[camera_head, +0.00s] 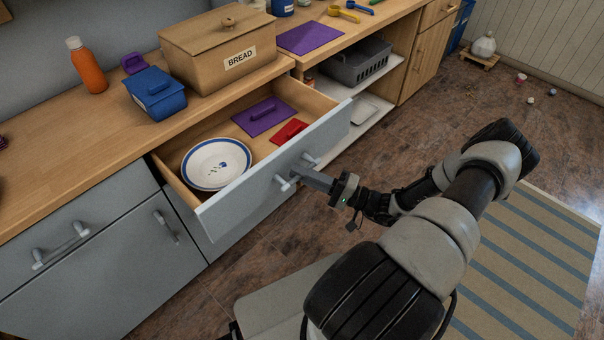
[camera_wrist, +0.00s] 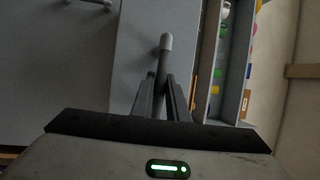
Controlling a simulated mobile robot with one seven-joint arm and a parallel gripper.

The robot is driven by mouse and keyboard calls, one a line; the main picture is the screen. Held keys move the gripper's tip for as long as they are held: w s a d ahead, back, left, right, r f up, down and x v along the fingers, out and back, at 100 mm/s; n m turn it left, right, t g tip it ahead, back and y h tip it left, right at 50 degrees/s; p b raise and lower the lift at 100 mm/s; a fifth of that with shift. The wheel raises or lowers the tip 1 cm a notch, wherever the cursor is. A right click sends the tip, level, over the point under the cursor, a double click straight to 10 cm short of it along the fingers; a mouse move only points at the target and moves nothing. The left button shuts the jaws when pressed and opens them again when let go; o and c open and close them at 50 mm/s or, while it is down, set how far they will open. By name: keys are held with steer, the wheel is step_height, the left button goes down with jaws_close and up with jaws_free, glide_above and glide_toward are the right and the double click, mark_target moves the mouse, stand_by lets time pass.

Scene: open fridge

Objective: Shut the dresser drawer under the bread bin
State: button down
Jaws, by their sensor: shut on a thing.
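The dresser drawer (camera_head: 276,174) under the bread bin (camera_head: 222,45) stands open, pulled well out from the dresser. My gripper (camera_head: 300,174) is at the outside of the drawer front, shut on the drawer handle (camera_head: 284,184). In the wrist view the handle (camera_wrist: 165,42) runs between the two fingers (camera_wrist: 161,98). The middle of the handle is partly hidden by the fingers.
A blue container (camera_head: 156,95) and an orange bottle (camera_head: 86,66) stand on the counter left of the bread bin. Open shelves with a grey basket (camera_head: 354,62) lie to the right. A striped rug (camera_head: 530,265) covers floor at the right.

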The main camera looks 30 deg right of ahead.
steer(key=b, duration=0.7)
glide_above(244, 142)
steer(key=shift+s+d, duration=0.1)
steer(key=shift+s, duration=0.3)
steer(key=shift+w, duration=0.4)
steer(key=c, duration=1.7)
jaws_free()
steer(key=shift+c, duration=0.2)
steer(key=p+v, duration=0.2)
steer(key=v, duration=1.5)
steer(key=shift+s+f, duration=0.1)
steer(key=shift+s, duration=0.1)
